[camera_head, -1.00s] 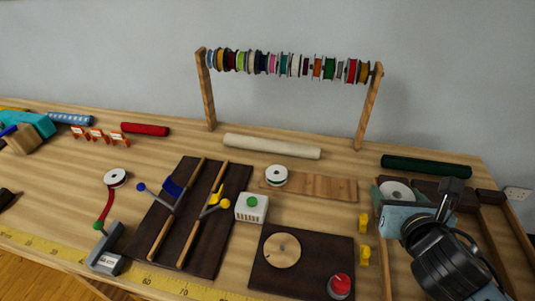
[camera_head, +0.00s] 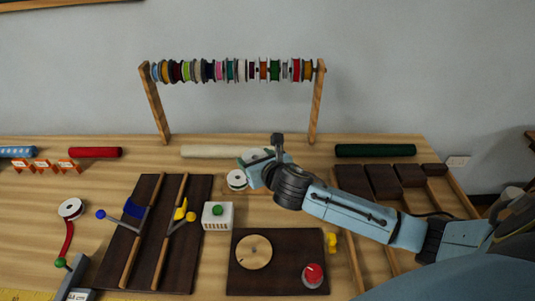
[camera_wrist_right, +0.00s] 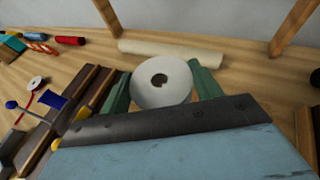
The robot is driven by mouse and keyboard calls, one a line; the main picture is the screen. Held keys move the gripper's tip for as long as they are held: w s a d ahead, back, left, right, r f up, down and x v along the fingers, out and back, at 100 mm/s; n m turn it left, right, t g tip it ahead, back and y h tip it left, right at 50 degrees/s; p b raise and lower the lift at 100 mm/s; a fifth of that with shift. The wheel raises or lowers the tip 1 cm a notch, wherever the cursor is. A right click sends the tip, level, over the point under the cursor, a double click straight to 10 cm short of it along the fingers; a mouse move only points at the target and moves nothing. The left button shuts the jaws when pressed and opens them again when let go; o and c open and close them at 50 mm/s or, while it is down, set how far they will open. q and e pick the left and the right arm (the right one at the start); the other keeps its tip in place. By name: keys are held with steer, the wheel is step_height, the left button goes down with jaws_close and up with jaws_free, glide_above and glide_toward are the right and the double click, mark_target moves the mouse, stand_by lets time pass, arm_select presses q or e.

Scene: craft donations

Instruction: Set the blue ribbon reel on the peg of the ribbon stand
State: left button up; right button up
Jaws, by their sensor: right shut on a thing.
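My right gripper (camera_head: 257,159) is shut on a white-flanged reel (camera_wrist_right: 150,96), held flat-face toward the wrist camera between two green fingers, its centre hole visible. Its ribbon colour is hidden, so I cannot tell whether it is blue. In the head view the gripper hangs above the table's middle. I cannot make out the stand's peg; a round wooden disc (camera_head: 253,254) with a small centre point lies on a dark board (camera_head: 290,245). My left gripper is out of view.
A wooden rack (camera_head: 152,103) with several coloured reels stands at the back. A cream roll (camera_head: 205,151) and a green roll (camera_head: 375,151) lie before the wall. A white box with a green button (camera_head: 217,221), a red button (camera_head: 313,276) and a divided tray (camera_head: 345,235) are nearby.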

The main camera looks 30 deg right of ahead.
steer(key=shift+w+d+f+b, duration=0.1)
steer(key=shift+w+d+f, duration=0.5)
steer(key=shift+d+f, duration=0.65)
steer(key=shift+w+d+f+b, duration=0.1)
steer(key=shift+w+d+f, duration=0.5)
steer(key=shift+d+f, duration=0.65)
steer(key=shift+w+d+f+b, duration=0.1)
steer(key=shift+w+d+f, duration=0.5)
steer(key=shift+d+f, duration=0.6)
steer(key=f+b, duration=0.5)
steer(key=shift+a+f, duration=0.1)
steer(key=shift+a, duration=0.2)
steer(key=shift+f+b, duration=0.8)
steer(key=shift+f, duration=0.15)
steer(key=o, duration=1.1)
steer(key=shift+s, duration=0.1)
